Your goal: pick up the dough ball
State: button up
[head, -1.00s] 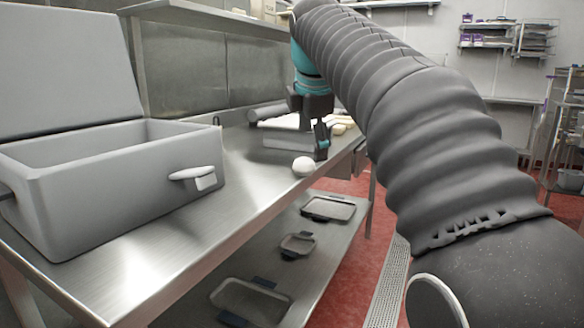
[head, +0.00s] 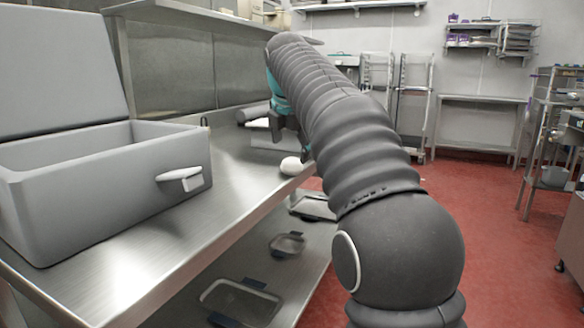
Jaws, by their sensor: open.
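The dough ball (head: 291,166) is white and round and sits on the steel table (head: 235,180) near its right edge. My gripper (head: 304,150) hangs just behind and to the right of the ball, mostly hidden by my arm. Only a small part of its fingers shows, and the ball does not look held. I cannot tell whether a finger touches the ball.
A grey open-lidded kettle box (head: 95,195) with a handle (head: 180,179) stands on the table at left. A grey tray (head: 275,140) lies behind the ball. Pans (head: 240,300) rest on the lower shelf. The red floor (head: 500,240) at right is open.

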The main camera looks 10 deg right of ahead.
aim_at(292, 160)
jog(key=shift+b+x, duration=0.4)
jog(key=shift+x, duration=2.6)
jog(key=shift+w+d, duration=0.1)
jog(key=c, duration=1.3)
